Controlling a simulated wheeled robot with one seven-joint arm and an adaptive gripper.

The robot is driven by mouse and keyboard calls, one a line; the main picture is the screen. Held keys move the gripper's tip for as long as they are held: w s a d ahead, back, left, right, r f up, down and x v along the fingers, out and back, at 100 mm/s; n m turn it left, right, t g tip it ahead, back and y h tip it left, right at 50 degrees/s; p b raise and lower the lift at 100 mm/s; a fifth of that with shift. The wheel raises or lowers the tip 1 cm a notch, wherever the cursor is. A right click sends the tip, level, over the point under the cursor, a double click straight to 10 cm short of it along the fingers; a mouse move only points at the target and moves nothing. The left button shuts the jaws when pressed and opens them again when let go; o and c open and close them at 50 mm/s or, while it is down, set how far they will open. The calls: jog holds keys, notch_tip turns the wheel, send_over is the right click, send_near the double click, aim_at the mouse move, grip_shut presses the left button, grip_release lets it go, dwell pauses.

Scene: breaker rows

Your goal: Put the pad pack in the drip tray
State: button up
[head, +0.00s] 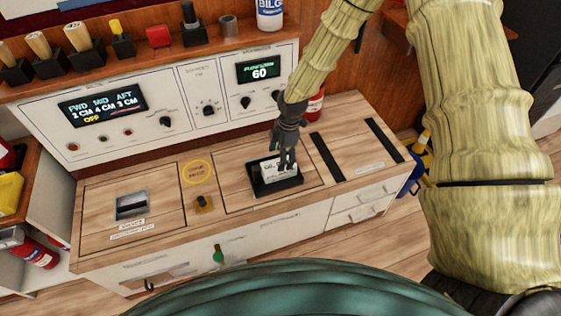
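The pad pack (270,171) is a small white block with dark lettering. It is in the black drip tray (277,190), within the tray's rim; I cannot tell whether it rests on the tray floor or is held just above it. The tray sits on the wooden counter, right of the middle. My gripper (287,165) points down at the pack from above, and its dark fingers cover the pack's right part. The fingers are close together at the pack, but whether they grip it is too small to tell.
The counter (225,218) has a recessed latch (131,205) at left and two black slots (327,157) at right. Behind it rises a white panel (200,90) with displays and knobs. A red container (316,104) stands behind my gripper.

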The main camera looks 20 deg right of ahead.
notch_tip(320, 180, up, 7)
jog(key=d, duration=0.1)
jog(key=shift+p, duration=0.3)
jog(key=s+a+f+m, duration=0.1)
jog(key=s+f+m, duration=0.7)
jog(key=s, duration=0.6)
jog(key=s+a+f+m, duration=0.1)
jog(key=s+f+m, duration=0.5)
jog(key=s+f, duration=0.55)
jog(key=s+d+m+h, duration=0.1)
jog(key=s+d+m, duration=0.3)
jog(key=s, duration=0.7)
jog(key=shift+r+m+h, duration=0.25)
jog(key=shift+m+h, duration=0.15)
